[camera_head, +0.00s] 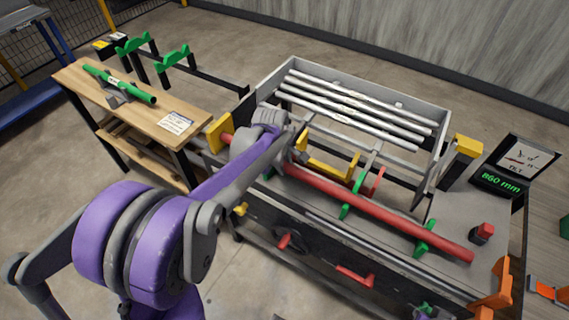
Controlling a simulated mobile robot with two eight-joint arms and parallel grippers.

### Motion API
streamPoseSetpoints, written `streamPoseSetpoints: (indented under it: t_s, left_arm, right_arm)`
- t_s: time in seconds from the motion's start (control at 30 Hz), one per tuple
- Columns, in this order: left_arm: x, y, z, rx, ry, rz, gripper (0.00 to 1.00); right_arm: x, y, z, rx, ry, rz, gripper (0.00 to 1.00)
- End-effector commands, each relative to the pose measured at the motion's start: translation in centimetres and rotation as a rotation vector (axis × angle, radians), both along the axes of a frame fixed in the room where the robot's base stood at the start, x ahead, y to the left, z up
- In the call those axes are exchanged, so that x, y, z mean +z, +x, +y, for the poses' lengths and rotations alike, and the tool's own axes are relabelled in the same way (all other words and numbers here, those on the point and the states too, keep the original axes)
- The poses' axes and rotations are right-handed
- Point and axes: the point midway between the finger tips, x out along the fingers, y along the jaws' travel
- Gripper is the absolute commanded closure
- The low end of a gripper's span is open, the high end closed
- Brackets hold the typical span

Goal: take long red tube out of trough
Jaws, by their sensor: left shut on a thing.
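The long red tube (390,217) runs diagonally across the bench from the upper left to the lower right. It lies along the trough line, over green supports (424,246). My left gripper (287,160) is at the tube's left part, shut on it. My purple and grey arm covers a stretch of the tube there; the tube's left end shows beyond the arm. I cannot tell whether the tube is lifted clear of the supports. My right gripper is not in view.
A grey bin (290,72) of several silver tubes stands behind the red tube. A wooden table (190,107) with a green tube (140,95) is at the left. A display (502,180) reading 860 mm and a red button (484,232) are at the right.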

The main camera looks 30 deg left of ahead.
Motion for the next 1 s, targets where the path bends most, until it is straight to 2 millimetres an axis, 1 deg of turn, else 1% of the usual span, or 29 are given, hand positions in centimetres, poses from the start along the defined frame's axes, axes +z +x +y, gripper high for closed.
streamPoseSetpoints:
  t_s: [0.67,1.0]
  left_arm:
    - [0.08,0.02,-0.05,0.001,-0.001,-0.001,1.00]
    - [0.06,0.00,-0.80,0.001,-0.001,-0.001,1.00]
  right_arm:
    - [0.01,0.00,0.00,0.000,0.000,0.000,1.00]
    - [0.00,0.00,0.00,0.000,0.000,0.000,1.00]
